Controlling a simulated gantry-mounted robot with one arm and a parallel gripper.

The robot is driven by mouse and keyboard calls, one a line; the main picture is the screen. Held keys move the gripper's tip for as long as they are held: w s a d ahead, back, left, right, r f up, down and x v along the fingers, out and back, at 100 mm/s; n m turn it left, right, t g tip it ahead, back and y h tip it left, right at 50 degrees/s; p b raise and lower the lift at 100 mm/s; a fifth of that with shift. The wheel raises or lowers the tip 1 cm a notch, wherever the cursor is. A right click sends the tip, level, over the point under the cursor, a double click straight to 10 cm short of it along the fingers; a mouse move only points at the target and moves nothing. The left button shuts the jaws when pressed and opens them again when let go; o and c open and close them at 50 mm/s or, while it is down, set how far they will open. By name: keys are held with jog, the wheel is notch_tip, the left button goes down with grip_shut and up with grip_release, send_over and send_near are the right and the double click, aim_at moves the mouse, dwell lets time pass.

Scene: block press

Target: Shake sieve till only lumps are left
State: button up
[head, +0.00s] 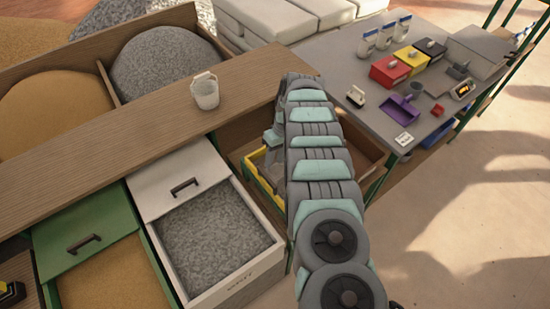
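A yellow-edged frame (257,178), possibly the sieve, shows partly beside my arm, within an open wooden bay. My arm covers most of it, so its mesh and any lumps in it are hidden. The end of my arm with my gripper (272,143) is just above and behind the yellow edge, mostly hidden by my own arm links. I cannot tell whether its fingers are open or shut, or whether they touch the frame.
A white-fronted drawer of grey gravel (215,236) and a green-fronted drawer of sand (112,278) stand open at left. A white bucket (205,94) stands on the wooden ledge (150,123). Sand and gravel bins lie behind. A grey table (372,105) at right holds colored boxes and bottles.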

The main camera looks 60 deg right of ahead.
grip_shut()
dwell(0.7)
dwell(0.5)
jog(key=shift+o, duration=0.5)
grip_release()
jog(key=b+v, duration=0.1)
jog(key=v, duration=0.9)
jog(key=shift+r+b, duration=0.3)
jog(key=shift+r, duration=0.1)
jog(key=shift+d, duration=0.1)
jog(key=shift+c, duration=0.3)
